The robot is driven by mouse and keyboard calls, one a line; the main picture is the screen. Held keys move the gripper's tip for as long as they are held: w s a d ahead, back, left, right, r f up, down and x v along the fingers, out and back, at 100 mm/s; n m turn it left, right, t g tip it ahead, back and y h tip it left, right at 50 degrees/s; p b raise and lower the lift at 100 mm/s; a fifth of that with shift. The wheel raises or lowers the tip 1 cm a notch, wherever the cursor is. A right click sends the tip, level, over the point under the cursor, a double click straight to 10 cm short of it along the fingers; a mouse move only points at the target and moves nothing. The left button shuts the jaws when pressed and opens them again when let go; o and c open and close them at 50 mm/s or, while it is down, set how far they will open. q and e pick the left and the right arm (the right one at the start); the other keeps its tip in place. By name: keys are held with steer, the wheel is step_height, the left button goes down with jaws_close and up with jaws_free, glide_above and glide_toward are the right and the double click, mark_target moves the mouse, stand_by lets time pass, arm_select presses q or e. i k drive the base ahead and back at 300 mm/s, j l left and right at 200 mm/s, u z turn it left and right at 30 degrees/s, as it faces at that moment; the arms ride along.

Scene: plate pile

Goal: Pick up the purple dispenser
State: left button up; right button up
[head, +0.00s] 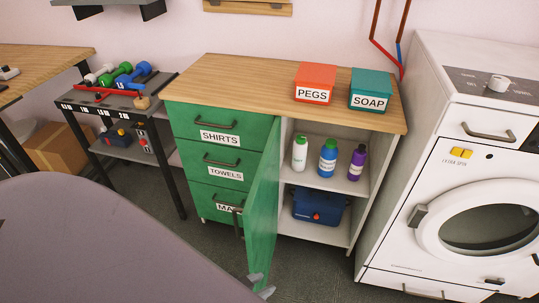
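The purple dispenser (357,164) stands upright on the upper shelf (322,183) of the open cabinet, at the right of a row of bottles. It has a dark cap and a pale label. A blue bottle (327,159) stands just left of it, and a white bottle with a green cap (299,154) is further left. Two grey fingertips of my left gripper (260,284) show low at the bottom of the green door. They are apart, and the rest of that gripper is hidden or out of frame. They are well below and left of the dispenser. My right gripper is not in view.
The green door (263,215) stands open at the compartment's left. A dark blue box (319,207) sits on the lower shelf. PEGS (315,79) and SOAP (371,86) boxes are on top. A white washer (455,170) stands right. A grey surface (90,245) fills the lower left.

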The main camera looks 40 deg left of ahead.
mark_target(358, 161)
steer(key=j+u, duration=0.2)
steer(key=j, duration=1.45)
steer(key=k, duration=0.05)
